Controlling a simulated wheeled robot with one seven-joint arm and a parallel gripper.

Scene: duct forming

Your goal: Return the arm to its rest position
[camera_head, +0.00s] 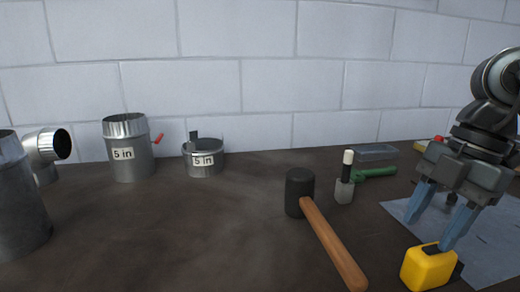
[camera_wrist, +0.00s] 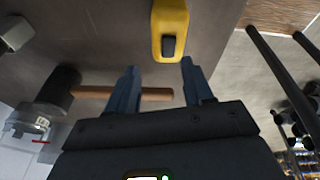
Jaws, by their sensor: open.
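My gripper (camera_head: 430,222) is at the right of the head view, pointing down with its two blue fingers apart and nothing seen between them. It is close to a yellow tape measure (camera_head: 428,268) at the front edge of the view; whether the fingers touch it cannot be told there. In the wrist view, my open fingers (camera_wrist: 158,84) show with the yellow tape measure (camera_wrist: 170,18) beyond the gap between the tips. My arm reaches in from the right.
A mallet (camera_head: 300,195) with a wooden handle lies left of my gripper. A green-handled tool (camera_head: 375,172) is behind. A grey sheet (camera_head: 490,240) lies under my arm. Several metal duct pieces (camera_head: 130,155) stand at left. A block wall (camera_head: 270,60) closes the back.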

